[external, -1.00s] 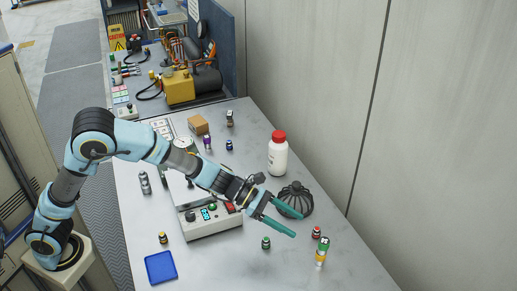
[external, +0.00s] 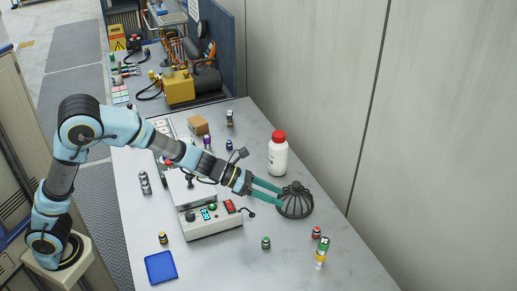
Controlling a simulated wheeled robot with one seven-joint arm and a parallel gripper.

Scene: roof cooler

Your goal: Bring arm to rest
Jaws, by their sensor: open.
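My gripper (external: 268,191) has two green fingers, parted, with nothing visible between them. It is above the table (external: 215,264), beside the dark ribbed dome (external: 295,201). The fingertips overlap the dome's left edge in the picture; I cannot tell whether they touch it. My arm reaches across the table from the left, over a grey-white device (external: 210,219) with coloured buttons and a flat plate, hiding part of it.
A white bottle with a red cap (external: 278,155) stands behind the dome. Small vials, a blue tray (external: 161,267) and a cardboard box (external: 198,125) are spread around. The front of the table is mostly clear.

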